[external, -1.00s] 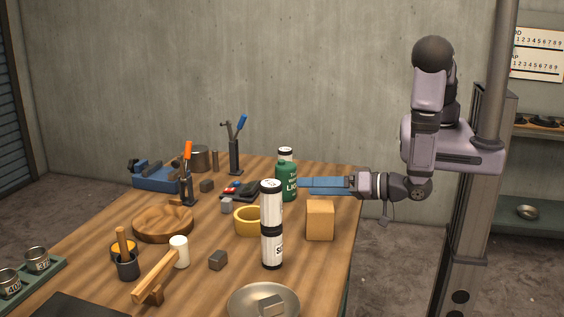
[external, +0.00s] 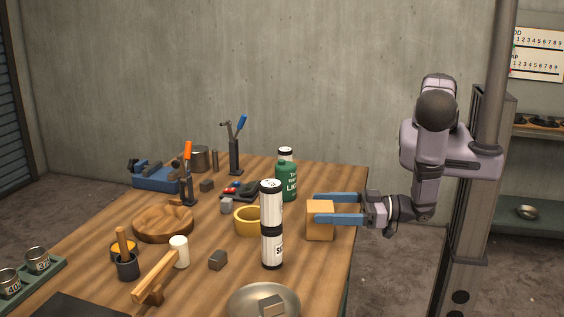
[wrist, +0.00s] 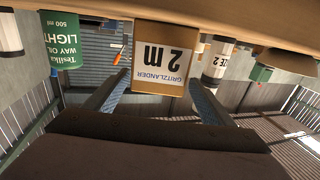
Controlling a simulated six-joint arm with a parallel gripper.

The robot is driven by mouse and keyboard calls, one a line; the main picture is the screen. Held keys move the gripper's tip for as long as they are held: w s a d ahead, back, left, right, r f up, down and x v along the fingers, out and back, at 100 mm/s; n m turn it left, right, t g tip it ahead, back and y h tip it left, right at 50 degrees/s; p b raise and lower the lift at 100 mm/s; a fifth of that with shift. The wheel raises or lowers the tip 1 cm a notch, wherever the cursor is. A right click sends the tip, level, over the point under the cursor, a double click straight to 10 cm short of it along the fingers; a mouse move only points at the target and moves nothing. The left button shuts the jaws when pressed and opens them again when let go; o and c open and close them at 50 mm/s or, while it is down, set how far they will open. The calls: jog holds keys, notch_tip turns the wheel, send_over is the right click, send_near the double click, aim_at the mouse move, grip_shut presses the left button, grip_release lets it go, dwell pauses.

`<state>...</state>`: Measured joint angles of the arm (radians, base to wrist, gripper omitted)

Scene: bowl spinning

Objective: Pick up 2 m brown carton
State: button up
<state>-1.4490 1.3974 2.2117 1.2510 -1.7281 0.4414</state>
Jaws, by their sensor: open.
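The brown carton (external: 320,232) is a small tan box standing on the table's right edge in the external view. In the wrist view the carton (wrist: 163,58) appears upside down and shows a white label reading "GRITZLANDER 2 m". My gripper (external: 317,207) is open at the carton, with its two blue fingers reaching along opposite sides of the upper part. In the wrist view the blue fingers of my gripper (wrist: 155,88) lie left and right of the carton. I cannot tell whether either finger touches it.
A tall black-and-white cylinder (external: 271,225) stands just left of the carton. A yellow ring-shaped piece (external: 248,221) and a green bottle (external: 288,182) are behind it. A metal bowl (external: 262,303) is in front.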

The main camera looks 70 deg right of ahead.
aim_at(311, 205)
jog(key=shift+w, duration=0.2)
jog(key=shift+x, duration=1.8)
jog(key=shift+w+r, duration=0.1)
jog(key=shift+w, duration=0.7)
jog(key=shift+c, duration=0.4)
jog(key=c, duration=1.2)
notch_tip(311, 205, up, 10)
jog(key=p, duration=0.7)
jog(key=shift+p, duration=0.3)
